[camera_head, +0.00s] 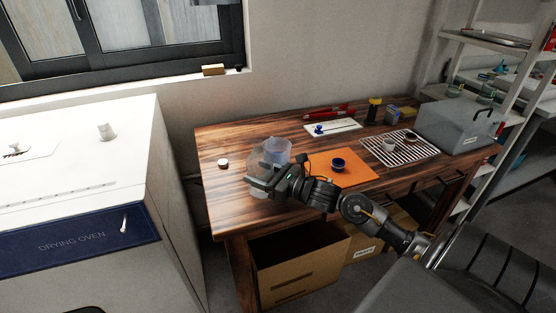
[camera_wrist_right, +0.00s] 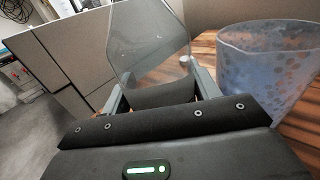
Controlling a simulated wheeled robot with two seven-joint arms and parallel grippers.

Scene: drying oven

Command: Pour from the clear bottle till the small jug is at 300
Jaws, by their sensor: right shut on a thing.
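The clear bottle (camera_head: 258,161) is at the front left part of the wooden table, in my right gripper (camera_head: 262,183). In the right wrist view the clear bottle (camera_wrist_right: 150,42) stands between the two fingers, which are shut on it. Its lower part is hidden by the gripper. I cannot tell whether it touches the table. The small jug (camera_head: 278,149), bluish and see-through, is just behind and right of the bottle. In the right wrist view the jug (camera_wrist_right: 268,65) shows bluish spots; I cannot read any level marks. My left gripper is not in view.
A white cap (camera_head: 223,163) lies left of the bottle. An orange mat (camera_head: 345,175) with a dark blue bowl (camera_head: 338,164) is to the right. A striped rack (camera_head: 412,158) and grey box (camera_head: 455,125) are farther right. The white drying oven (camera_head: 75,150) stands left of the table.

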